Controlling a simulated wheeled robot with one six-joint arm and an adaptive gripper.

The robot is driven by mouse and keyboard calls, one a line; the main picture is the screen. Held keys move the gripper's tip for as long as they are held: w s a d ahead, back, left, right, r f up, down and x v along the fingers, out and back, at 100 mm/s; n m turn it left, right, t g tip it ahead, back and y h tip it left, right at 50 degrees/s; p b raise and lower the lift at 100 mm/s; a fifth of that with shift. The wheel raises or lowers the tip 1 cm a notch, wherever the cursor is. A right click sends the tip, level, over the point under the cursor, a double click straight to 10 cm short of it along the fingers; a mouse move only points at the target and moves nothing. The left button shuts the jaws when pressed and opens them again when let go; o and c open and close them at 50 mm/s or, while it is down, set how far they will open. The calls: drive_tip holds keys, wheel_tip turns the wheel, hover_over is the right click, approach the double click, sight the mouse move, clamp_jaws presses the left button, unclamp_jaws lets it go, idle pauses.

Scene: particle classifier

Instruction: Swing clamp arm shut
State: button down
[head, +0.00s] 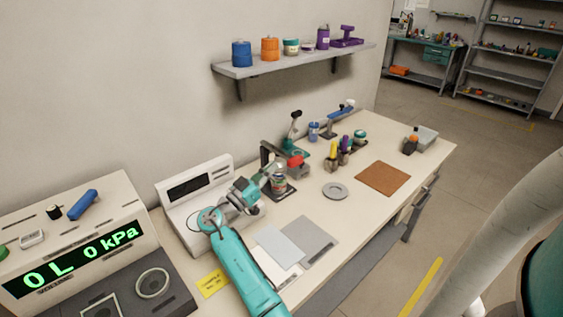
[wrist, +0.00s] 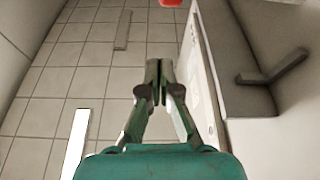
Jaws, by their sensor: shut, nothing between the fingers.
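A dark stand (head: 266,154) rises from a small dark base plate on the bench, with a small can (head: 279,185) on the plate. A red part (head: 297,161) shows just behind and right of the can. I cannot make out which part is the clamp arm or how far it is swung. A red thing (wrist: 171,2) is cut off at the top there.
A white device with a dark display (head: 190,185) stands left of my gripper. Grey sheets (head: 305,238), a round grey dish (head: 335,191) and a brown mat (head: 382,178) lie on the bench. Several tools and bottles stand behind. A shelf (head: 295,62) hangs above.

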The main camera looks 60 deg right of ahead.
drive_tip(key=shift+v, duration=1.25)
